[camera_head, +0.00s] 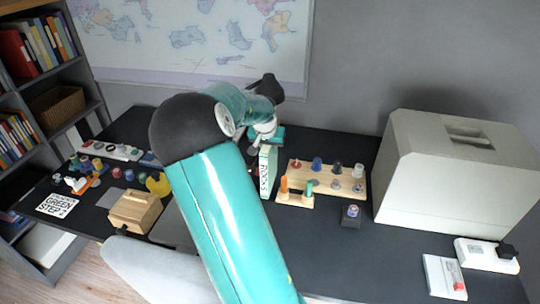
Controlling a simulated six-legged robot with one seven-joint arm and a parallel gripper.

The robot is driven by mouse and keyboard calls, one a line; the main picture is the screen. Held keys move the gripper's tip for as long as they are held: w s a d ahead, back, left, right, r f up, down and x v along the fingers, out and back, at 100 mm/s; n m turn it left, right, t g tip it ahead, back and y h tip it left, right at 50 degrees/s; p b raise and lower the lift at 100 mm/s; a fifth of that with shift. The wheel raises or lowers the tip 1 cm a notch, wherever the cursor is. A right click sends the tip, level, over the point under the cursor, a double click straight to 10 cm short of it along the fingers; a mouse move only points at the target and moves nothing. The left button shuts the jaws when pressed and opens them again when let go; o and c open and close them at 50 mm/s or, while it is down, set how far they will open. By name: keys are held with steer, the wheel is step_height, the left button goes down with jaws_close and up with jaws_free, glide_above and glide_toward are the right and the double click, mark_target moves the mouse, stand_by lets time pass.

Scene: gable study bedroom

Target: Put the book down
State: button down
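A book (266,171) with a pale spine lettered "ROCKS" and green edges stands upright near the middle of the desk (330,255). My gripper (268,138) is at the book's top end and appears shut on it, with the fingertips mostly hidden. I cannot tell whether the book's lower edge touches the desk.
A wooden board with knobs (325,177) and a small peg stand (295,192) are right of the book. A large pale case (450,175) fills the right. A wooden box (136,210), a lettered card (58,205) and small items crowd the left.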

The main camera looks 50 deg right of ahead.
mark_target(266, 148)
steer(key=shift+d+f, duration=0.15)
steer(key=shift+f, duration=0.75)
steer(key=shift+d+f, duration=0.1)
steer(key=shift+f, duration=0.9)
steer(key=c, duration=1.1)
jaws_free()
steer(key=v, duration=1.2)
steer(key=shift+a, duration=0.15)
